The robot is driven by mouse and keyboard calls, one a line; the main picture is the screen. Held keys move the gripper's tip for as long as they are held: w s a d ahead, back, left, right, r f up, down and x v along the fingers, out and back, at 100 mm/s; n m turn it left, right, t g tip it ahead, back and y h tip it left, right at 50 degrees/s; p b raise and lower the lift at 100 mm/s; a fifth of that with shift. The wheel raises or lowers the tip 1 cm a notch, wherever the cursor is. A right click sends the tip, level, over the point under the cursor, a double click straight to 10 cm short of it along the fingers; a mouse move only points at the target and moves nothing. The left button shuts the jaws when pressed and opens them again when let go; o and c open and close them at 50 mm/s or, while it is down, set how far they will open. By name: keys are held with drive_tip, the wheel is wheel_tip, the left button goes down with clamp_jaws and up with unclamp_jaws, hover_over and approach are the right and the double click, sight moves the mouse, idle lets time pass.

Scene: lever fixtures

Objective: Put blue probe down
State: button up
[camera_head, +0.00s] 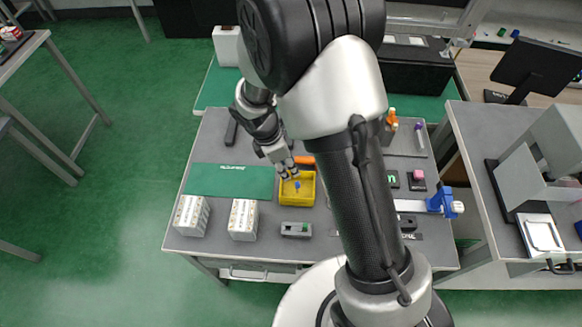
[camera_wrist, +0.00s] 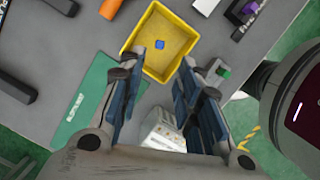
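A small blue piece, which I take to be the blue probe (camera_head: 297,185), shows inside the yellow bin (camera_head: 312,193). In the wrist view the blue probe (camera_wrist: 160,44) appears on the floor of the yellow bin (camera_wrist: 183,17), near its middle. My gripper (camera_head: 290,174) is over the bin's far left part in the head view. In the wrist view my gripper (camera_wrist: 164,58) has its two fingers well apart, with nothing visible between them touching both. The blue piece lies beyond the fingertips and looks apart from them. The exact height of the gripper is hard to tell.
A green mat (camera_head: 230,181) lies left of the bin, with two white boxes (camera_head: 191,215) (camera_head: 243,219) in front. A grey block (camera_head: 296,229) sits before the bin. An orange piece (camera_head: 303,160) lies behind it. A blue clamp-like fixture (camera_head: 440,201) stands right.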

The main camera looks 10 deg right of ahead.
drive_tip(key=s+d+r+m+t, duration=0.1)
drive_tip(key=s+r+m, duration=0.15)
drive_tip(key=r, duration=0.35)
drive_tip(key=s+d+r+m+y, duration=0.1)
drive_tip(key=s+r+m, duration=0.15)
drive_tip(key=r, duration=0.35)
drive_tip(key=s+d+r+m+t, duration=0.1)
drive_tip(key=r+m, duration=0.3)
drive_tip(key=r, duration=0.1)
drive_tip(key=s+r+m+t+y, duration=0.1)
drive_tip(key=s+r+m, duration=0.3)
drive_tip(key=s, duration=0.3)
drive_tip(key=s+r+m+t+y, duration=0.1)
drive_tip(key=s+r+m, duration=0.4)
drive_tip(key=s, duration=0.3)
drive_tip(key=shift+d+m, duration=0.3)
drive_tip(key=shift+m, duration=0.2)
